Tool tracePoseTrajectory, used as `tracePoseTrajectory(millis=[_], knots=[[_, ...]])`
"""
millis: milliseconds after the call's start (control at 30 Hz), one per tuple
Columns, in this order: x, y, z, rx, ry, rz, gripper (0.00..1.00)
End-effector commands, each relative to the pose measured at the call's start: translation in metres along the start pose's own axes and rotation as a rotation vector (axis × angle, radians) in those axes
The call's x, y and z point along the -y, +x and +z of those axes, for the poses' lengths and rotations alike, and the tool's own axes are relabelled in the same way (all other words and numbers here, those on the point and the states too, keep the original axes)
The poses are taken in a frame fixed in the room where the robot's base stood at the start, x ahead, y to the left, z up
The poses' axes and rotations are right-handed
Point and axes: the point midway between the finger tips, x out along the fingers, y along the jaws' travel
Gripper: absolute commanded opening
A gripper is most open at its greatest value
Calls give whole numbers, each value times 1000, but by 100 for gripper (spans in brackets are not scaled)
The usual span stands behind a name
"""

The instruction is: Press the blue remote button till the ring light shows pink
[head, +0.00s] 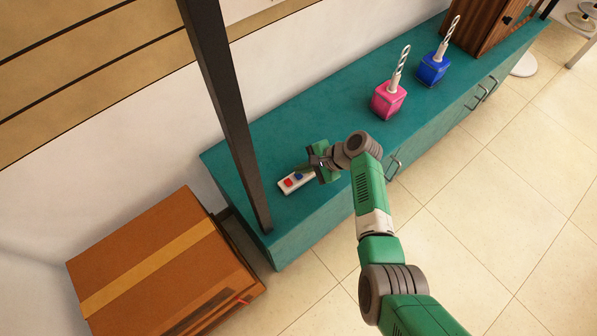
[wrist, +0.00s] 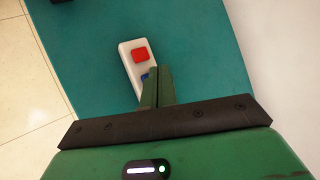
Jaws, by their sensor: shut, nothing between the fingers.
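The white remote (head: 306,184) lies on the teal cabinet top and also shows in the wrist view (wrist: 128,58). It has a red button (wrist: 140,55) and a blue button (wrist: 145,77). In the head view the red button (head: 288,183) is at the left and the blue button (head: 298,176) is nearer my gripper (head: 308,168). In the wrist view my gripper (wrist: 157,70) is shut and empty, its fingertips over the blue button's edge, hiding part of it. I cannot tell whether they touch it. No lit ring light shows in either view.
The teal cabinet (head: 335,125) also carries a pink cube-based object (head: 388,103) and a blue one (head: 432,70), each with a white spiral top. A dark post (head: 228,110) rises left of the remote. A cardboard box (head: 150,260) stands lower left.

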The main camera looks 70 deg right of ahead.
Motion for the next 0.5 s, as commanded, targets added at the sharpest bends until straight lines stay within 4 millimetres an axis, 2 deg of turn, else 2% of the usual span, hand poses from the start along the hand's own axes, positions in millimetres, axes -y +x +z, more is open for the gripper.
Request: tracePoseTrajectory(millis=[267,500], knots=[[2,-3,2,0,0,0,0],[14,-20,14,0,0,0,0]])
